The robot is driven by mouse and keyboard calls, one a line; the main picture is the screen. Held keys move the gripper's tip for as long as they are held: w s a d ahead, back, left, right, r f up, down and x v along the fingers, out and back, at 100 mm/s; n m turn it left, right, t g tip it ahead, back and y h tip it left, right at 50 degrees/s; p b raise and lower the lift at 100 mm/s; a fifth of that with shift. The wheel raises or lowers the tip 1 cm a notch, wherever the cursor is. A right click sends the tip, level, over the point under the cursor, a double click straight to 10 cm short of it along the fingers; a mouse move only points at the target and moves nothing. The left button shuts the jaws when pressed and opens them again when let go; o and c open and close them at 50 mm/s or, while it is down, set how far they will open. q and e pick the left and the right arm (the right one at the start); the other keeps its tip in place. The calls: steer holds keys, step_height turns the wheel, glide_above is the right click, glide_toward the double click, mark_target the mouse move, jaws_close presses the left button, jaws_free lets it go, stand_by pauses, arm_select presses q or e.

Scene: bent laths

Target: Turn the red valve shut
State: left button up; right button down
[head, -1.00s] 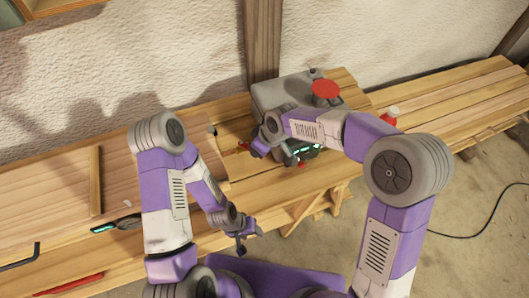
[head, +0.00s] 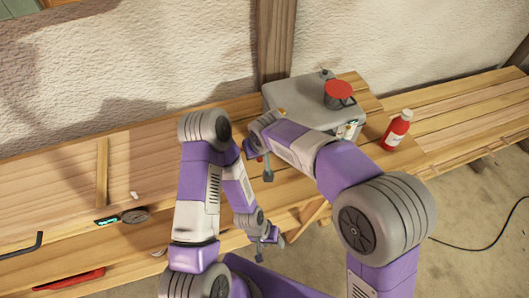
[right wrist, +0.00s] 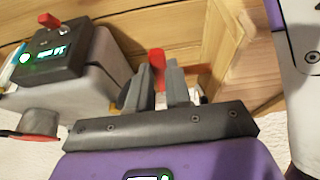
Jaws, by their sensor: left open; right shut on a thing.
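The grey machine (head: 300,92) stands on the bench, partly covered by my right forearm. A red piece (right wrist: 157,62), which looks like the valve's handle, sits between the fingers of my right gripper (right wrist: 157,88) in the right wrist view. The gripper is shut on it. In the head view my right gripper (head: 262,160) is just left of the machine's front, small and partly hidden by its own arm. The valve's body and its exact angle cannot be made out. My left gripper (head: 269,248) is open and empty by the bench's front edge.
A red-topped cylinder (head: 339,92) stands on the machine. A dark panel with green displays (right wrist: 48,50) is on its side. A red bottle (head: 397,130) stands to the right. Tools, including a red one (head: 68,281), lie on the left bench. A cable (head: 480,240) crosses the floor.

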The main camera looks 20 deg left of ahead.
steer(key=shift+a+r, duration=0.1)
steer(key=shift+a, duration=0.05)
stand_by(0.3)
steer(key=c, duration=1)
jaws_free()
steer(key=shift+c, duration=0.2)
steer(key=v, duration=0.7)
steer(key=shift+s+r+p, duration=0.2)
steer(key=shift+p, duration=0.15)
